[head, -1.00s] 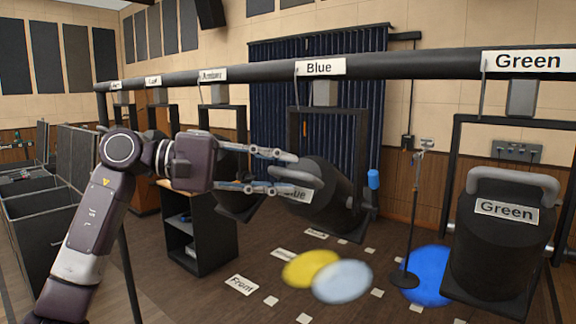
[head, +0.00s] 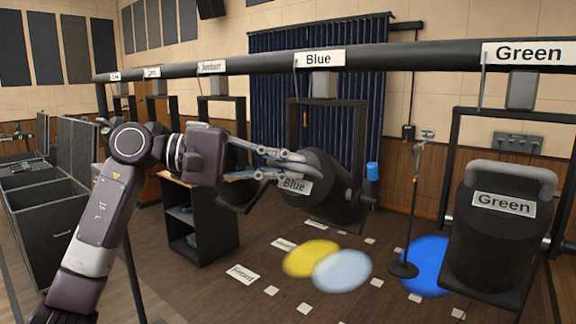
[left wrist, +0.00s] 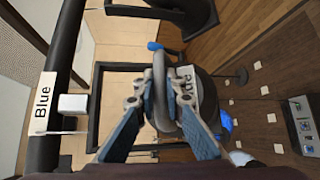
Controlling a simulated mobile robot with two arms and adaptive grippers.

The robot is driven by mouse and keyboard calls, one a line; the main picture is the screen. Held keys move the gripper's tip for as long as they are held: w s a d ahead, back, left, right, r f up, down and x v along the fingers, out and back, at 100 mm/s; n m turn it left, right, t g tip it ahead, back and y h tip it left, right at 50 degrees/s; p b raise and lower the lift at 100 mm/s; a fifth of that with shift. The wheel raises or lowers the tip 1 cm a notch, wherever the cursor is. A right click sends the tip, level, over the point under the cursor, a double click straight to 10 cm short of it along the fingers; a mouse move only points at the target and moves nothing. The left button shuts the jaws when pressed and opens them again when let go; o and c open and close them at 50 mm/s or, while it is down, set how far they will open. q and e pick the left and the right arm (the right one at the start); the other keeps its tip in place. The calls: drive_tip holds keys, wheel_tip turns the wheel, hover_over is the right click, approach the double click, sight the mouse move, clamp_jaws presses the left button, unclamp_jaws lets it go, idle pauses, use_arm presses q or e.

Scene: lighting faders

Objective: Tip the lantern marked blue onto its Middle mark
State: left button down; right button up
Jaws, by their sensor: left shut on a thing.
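The blue lantern (head: 325,185) is a black can hanging in a yoke under the pipe, below the white sign Blue (head: 318,59). It is tilted, with its labelled back towards me. My left gripper (head: 292,164) is at its back, shut on its grey rear handle. In the left wrist view the fingers (left wrist: 163,98) lie on both sides of the handle (left wrist: 159,75), beside the lantern's Blue label (left wrist: 187,84). On the floor, one white mark (head: 242,274) seems to read Front; another mark (head: 284,244) is too small to read. My right gripper is out of view.
The green lantern (head: 500,235) hangs close at the right, and the amber one hangs left under its sign (head: 211,67). A microphone stand (head: 410,215) stands behind. Yellow (head: 307,258), pale blue (head: 343,271) and deep blue (head: 424,272) light pools lie on the floor.

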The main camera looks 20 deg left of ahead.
use_arm(q)
drive_tip(key=shift+r, duration=0.1)
drive_tip(key=shift+w+r+p, duration=0.2)
drive_tip(key=shift+r+p, duration=0.4)
drive_tip(key=shift+p, duration=0.45)
drive_tip(key=shift+w+d+r+y, duration=0.15)
drive_tip(key=shift+w+r+y, duration=0.05)
drive_tip(key=shift+y, duration=0.1)
drive_tip(key=shift+w+d, duration=0.1)
drive_tip(key=shift+w, duration=0.05)
drive_tip(key=shift+n, duration=0.3)
drive_tip(key=c, duration=2)
unclamp_jaws()
